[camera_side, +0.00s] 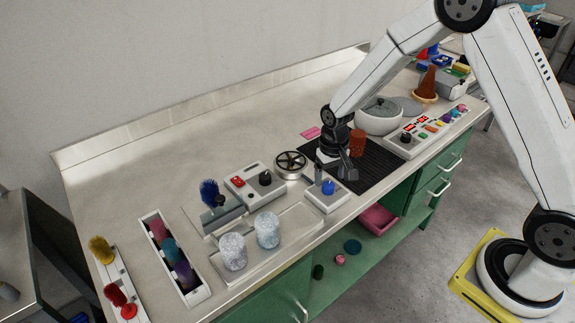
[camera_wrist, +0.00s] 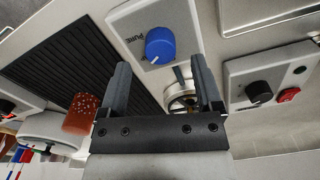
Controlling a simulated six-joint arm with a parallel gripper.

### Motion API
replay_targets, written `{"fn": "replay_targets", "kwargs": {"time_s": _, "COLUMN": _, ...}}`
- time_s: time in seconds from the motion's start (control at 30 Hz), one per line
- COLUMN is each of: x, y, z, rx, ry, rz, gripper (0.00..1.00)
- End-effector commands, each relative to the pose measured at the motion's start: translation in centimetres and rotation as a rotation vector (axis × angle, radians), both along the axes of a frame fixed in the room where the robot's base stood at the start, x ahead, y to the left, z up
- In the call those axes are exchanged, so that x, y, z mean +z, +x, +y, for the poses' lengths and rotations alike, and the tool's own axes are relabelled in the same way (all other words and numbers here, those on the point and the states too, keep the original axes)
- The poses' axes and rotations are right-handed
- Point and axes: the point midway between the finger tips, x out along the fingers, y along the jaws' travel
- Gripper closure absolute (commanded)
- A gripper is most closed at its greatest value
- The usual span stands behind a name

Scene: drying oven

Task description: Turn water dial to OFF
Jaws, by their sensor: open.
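The water dial (camera_side: 328,187) is a blue round knob on a small white box (camera_side: 322,203) at the front of the bench. In the wrist view the blue dial (camera_wrist: 160,44) sits on the white panel (camera_wrist: 130,22) with printed lettering, part of it reading "PURE". My gripper (camera_side: 335,178) is just above and right of the box in the side view. In the wrist view my gripper (camera_wrist: 163,75) is open and empty, with the dial just beyond the fingertips and apart from them.
A white pot (camera_side: 379,118) stands to the right.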

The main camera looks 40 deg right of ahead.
Motion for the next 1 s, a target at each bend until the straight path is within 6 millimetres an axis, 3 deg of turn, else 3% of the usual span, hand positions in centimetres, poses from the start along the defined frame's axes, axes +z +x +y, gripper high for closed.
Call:
{"fn": "replay_targets", "kwargs": {"time_s": 0.3, "x": -2.8, "y": 0.0, "z": 0.0, "rx": 0.000, "ry": 0.000, "rz": 0.000, "gripper": 0.17}}
{"fn": "replay_targets", "kwargs": {"time_s": 0.7, "x": -3.2, "y": 0.0, "z": 0.0, "rx": 0.000, "ry": -0.001, "rz": -0.002, "gripper": 0.17}}
{"fn": "replay_targets", "kwargs": {"time_s": 0.97, "x": -3.2, "y": 0.0, "z": 0.0, "rx": 0.000, "ry": -0.001, "rz": -0.002, "gripper": 0.99}}
{"fn": "replay_targets", "kwargs": {"time_s": 1.0, "x": -3.2, "y": 0.0, "z": 0.0, "rx": 0.000, "ry": 0.000, "rz": -0.001, "gripper": 1.00}}
